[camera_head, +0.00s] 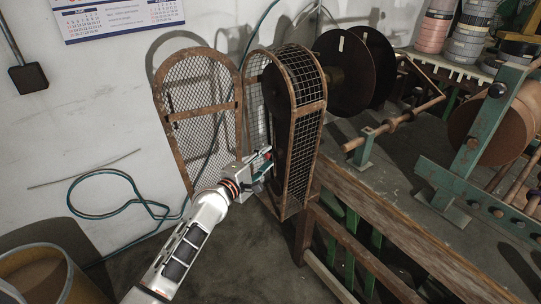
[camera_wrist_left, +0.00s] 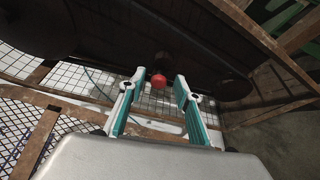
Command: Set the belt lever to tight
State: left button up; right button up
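The belt lever shows as a red knob (camera_wrist_left: 159,81) in the left wrist view, between the fingertips of my left gripper (camera_wrist_left: 160,88) and a little beyond them. The fingers are apart, with a gap on each side of the knob. In the head view my left gripper (camera_head: 262,162) reaches into the open belt guard (camera_head: 309,140), a rusty mesh housing. A small red spot (camera_head: 268,155) shows at the fingertips there. The lever's shaft and its tight or loose setting are hidden. My right gripper is not in view.
The guard's mesh door (camera_head: 197,110) stands open to the left, close to my left arm. A wooden bench edge (camera_head: 400,225) runs to the right of the guard. Dark discs (camera_head: 345,72) sit behind it. A green hose (camera_head: 115,172) hangs on the wall.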

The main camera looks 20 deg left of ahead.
aim_at(267, 157)
pick_arm(q)
jog(key=shift+b+x, duration=0.3)
jog(key=shift+x, duration=1.25)
